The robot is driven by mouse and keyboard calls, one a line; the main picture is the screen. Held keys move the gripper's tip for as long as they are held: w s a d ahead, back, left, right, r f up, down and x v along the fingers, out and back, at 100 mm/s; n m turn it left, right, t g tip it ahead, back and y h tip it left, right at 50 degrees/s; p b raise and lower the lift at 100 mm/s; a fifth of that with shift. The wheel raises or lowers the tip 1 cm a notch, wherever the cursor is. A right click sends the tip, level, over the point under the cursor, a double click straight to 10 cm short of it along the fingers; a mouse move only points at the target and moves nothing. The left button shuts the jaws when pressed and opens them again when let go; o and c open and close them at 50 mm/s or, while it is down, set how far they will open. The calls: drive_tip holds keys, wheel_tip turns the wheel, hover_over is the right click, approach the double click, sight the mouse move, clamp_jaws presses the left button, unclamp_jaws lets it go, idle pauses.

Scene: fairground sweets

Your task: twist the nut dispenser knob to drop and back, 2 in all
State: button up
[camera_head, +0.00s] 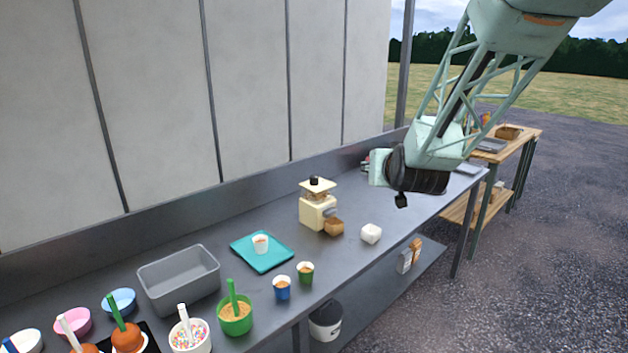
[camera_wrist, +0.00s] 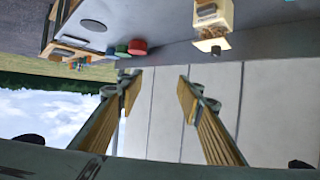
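The nut dispenser (camera_head: 312,214) stands on the steel counter in the head view, with a cream body and a dark knob (camera_head: 314,181) on top. In the head view the arm's end is to the right of the dispenser and higher; the fingers are hidden.
Blue (camera_head: 282,288) and green (camera_head: 305,272) cups stand in front. A grey bin (camera_head: 180,278) is further left. A wall runs behind the counter.

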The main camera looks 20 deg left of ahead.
drive_tip(key=w+a+f+t+y, duration=0.1)
drive_tip(key=w+a+f, duration=0.15)
drive_tip(key=a, duration=0.35)
drive_tip(key=w+a+f+t+y, duration=0.1)
drive_tip(key=w+a+f, duration=0.1)
drive_tip(key=a+f, duration=0.25)
drive_tip(key=n+t+y+b, duration=0.1)
drive_tip(key=t+b, duration=0.1)
approach(314, 179)
drive_tip(key=v, duration=0.2)
drive_tip(key=shift+w+d+r, duration=0.1)
drive_tip(key=shift+d+r, duration=0.05)
drive_tip(key=shift+d, duration=0.05)
drive_tip(key=shift+f+b+x, duration=0.2)
drive_tip(key=shift+b+x, duration=0.6)
drive_tip(key=shift+x, duration=6.05)
drive_tip(key=shift+a, duration=0.15)
drive_tip(key=shift+c, duration=0.9)
drive_tip(key=c, duration=0.7)
